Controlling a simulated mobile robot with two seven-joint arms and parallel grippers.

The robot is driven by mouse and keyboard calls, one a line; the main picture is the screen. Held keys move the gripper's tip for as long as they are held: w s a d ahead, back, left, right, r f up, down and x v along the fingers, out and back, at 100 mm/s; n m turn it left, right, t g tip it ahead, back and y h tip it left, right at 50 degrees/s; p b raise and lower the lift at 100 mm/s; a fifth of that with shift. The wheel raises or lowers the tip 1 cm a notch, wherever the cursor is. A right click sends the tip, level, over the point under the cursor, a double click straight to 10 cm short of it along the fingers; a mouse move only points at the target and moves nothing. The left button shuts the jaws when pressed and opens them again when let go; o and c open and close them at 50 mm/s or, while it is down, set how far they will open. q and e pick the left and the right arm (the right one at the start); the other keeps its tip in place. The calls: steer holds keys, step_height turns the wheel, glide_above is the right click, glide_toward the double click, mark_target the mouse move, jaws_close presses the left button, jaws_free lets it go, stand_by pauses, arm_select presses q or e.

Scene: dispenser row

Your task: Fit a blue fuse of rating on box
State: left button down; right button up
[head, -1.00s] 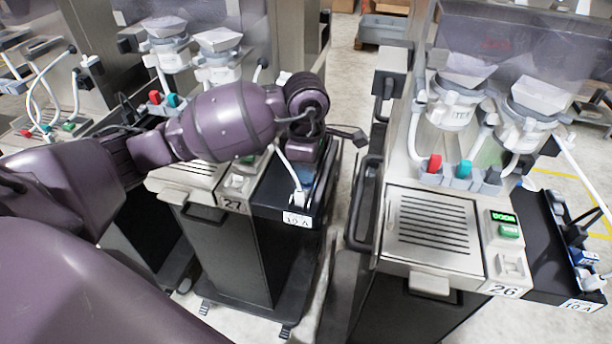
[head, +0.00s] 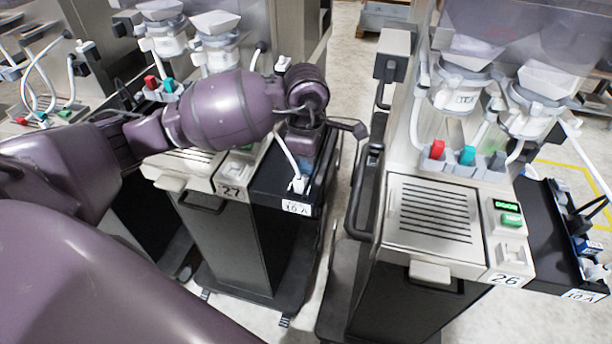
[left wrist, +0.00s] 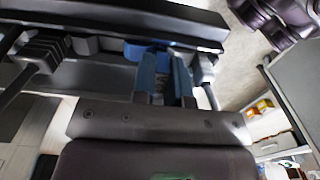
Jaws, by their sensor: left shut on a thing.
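My left gripper (head: 303,158) reaches down over the black box (head: 268,188) on the right side of dispenser 27; the box's label (head: 297,207) reads 10 A. In the left wrist view my left gripper (left wrist: 163,62) is shut on a blue fuse (left wrist: 133,50), which sits at the box's long dark edge. The fuse is partly hidden by the fingers, and I cannot tell how deep it sits. A second black box (head: 548,222), also labelled 10 A, is beside dispenser 26 and holds a blue piece (head: 583,246). My right gripper is not in view.
A white plug (head: 298,184) with a white cable stands on the near box, close to my gripper. Dispenser 26 (head: 408,268) stands to the right, with a lit green display (head: 506,206). A narrow strip of floor separates the two dispensers.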

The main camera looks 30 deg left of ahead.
arm_select(q)
steer(key=shift+f+b, duration=0.3)
steer(key=shift+f, duration=0.2)
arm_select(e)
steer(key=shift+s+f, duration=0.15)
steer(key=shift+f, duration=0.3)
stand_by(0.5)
arm_select(q)
steer(key=c, duration=0.9)
jaws_free()
steer(key=shift+o, duration=0.2)
steer(key=shift+r, duration=0.1)
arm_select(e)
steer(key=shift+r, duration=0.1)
arm_select(q)
steer(key=shift+r+p, duration=1.6)
steer(key=shift+r, duration=1.9)
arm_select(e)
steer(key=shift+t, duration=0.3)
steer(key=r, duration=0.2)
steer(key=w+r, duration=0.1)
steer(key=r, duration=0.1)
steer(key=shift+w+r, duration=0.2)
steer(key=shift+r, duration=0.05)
arm_select(q)
steer(key=shift+f, duration=0.1)
